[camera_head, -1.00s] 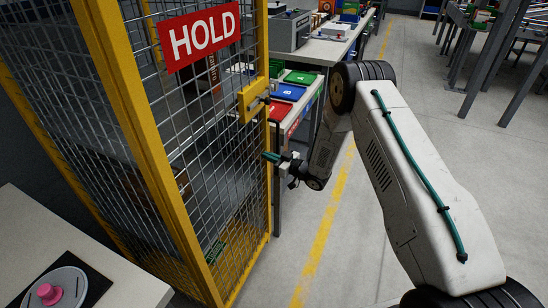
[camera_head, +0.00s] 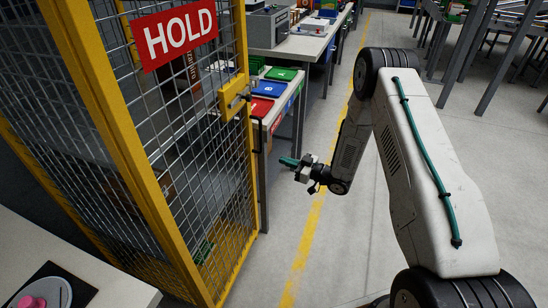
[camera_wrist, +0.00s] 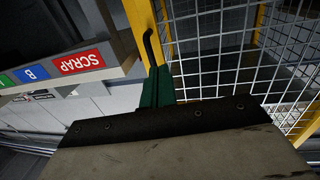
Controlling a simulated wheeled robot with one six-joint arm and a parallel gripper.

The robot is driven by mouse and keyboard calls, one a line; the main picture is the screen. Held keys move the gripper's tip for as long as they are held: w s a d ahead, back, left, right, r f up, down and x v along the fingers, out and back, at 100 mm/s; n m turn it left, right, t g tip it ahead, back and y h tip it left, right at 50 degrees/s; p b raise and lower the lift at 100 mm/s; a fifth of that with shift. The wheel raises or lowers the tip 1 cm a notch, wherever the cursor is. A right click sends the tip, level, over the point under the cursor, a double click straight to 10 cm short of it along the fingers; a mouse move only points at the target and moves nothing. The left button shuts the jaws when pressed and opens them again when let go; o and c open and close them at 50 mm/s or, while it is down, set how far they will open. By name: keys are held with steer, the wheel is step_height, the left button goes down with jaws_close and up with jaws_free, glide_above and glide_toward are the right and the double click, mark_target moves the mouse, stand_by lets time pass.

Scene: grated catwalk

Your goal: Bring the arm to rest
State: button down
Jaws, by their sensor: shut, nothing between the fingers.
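My gripper (camera_head: 287,162) is in the middle of the head view, at the end of my white arm. Its green fingers are shut with nothing between them. It points left toward the yellow-framed mesh cage and hangs clear of it, over the floor. In the wrist view the green fingers (camera_wrist: 157,88) stand together in the middle, with the yellow cage post and a dark bent handle (camera_wrist: 152,47) beyond them.
The mesh cage (camera_head: 133,130) with a red HOLD sign (camera_head: 180,34) and yellow latch (camera_head: 236,97) stands left. A table with a pink button (camera_head: 30,300) is front left. Floor at right is open.

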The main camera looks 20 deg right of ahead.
steer(key=s+d+f+m+g+h, duration=0.2)
steer(key=d+f+m+g+h, duration=0.1)
steer(key=d+f+h, duration=0.45)
steer(key=s+d+r+m+g+h, duration=0.2)
steer(key=s+d+r+g+h, duration=0.4)
steer(key=r, duration=0.3)
steer(key=s+a+r+m, duration=0.1)
steer(key=s+a+r, duration=0.2)
steer(key=s+r, duration=0.8)
steer(key=s+a+r+m+g, duration=0.1)
steer(key=s+a+r, duration=0.3)
steer(key=s+r, duration=0.7)
steer(key=s+a+r+m, duration=0.2)
steer(key=s+a+r, duration=0.2)
steer(key=s+r, duration=0.8)
steer(key=s, duration=0.3)
steer(key=shift+a+g, duration=0.2)
steer(key=shift+g, duration=0.2)
